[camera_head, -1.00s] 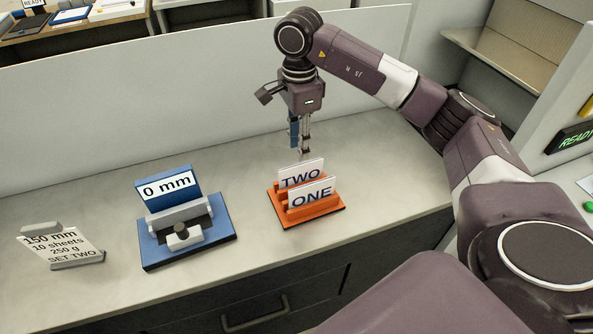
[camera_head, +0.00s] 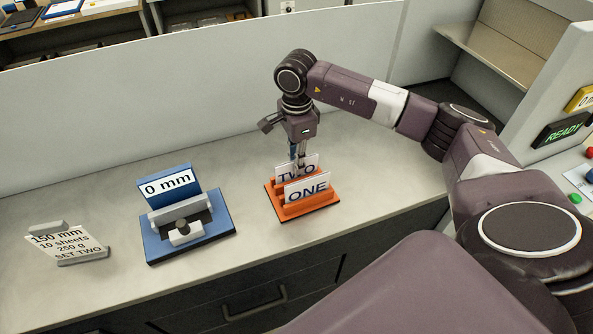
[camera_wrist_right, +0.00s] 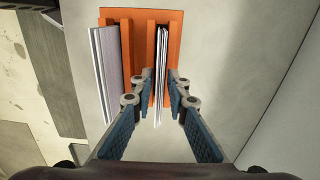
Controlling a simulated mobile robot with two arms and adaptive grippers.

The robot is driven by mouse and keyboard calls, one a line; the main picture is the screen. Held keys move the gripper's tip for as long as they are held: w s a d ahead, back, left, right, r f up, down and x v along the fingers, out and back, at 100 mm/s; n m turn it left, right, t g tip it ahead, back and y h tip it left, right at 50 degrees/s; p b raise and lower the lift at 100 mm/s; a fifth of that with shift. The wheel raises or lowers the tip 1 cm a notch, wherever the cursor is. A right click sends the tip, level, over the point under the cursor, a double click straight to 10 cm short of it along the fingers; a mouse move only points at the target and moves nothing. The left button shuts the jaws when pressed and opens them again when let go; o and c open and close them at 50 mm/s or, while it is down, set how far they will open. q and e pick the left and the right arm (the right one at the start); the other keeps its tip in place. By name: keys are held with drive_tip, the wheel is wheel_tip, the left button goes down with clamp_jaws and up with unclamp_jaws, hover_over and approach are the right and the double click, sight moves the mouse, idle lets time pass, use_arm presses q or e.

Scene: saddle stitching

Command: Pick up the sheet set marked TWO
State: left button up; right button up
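The sheet set marked TWO (camera_head: 284,174) is white and stands upright in the rear slot of the orange holder (camera_head: 329,198). The set marked ONE (camera_head: 307,189) stands in the front slot and partly covers it. My right gripper (camera_head: 299,160) points down at the top of set TWO. In the right wrist view, its fingers (camera_wrist_right: 160,82) are on either side of set TWO (camera_wrist_right: 159,95), with gaps visible, so it looks open around the sheets. Set ONE (camera_wrist_right: 108,75) is outside the fingers on the left. My left gripper is not in view.
A blue device (camera_head: 222,228) with a 0 mm display stands left of the holder. A sign (camera_head: 66,245) reading 150 mm, 10 sheets, 250 g, SET TWO stands farther left. A pale wall (camera_head: 150,115) runs behind the counter. A READY display (camera_head: 563,131) is at the right.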

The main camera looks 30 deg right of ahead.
drive_tip(key=shift+c, duration=1.3)
clamp_jaws()
drive_tip(key=shift+r, duration=0.15)
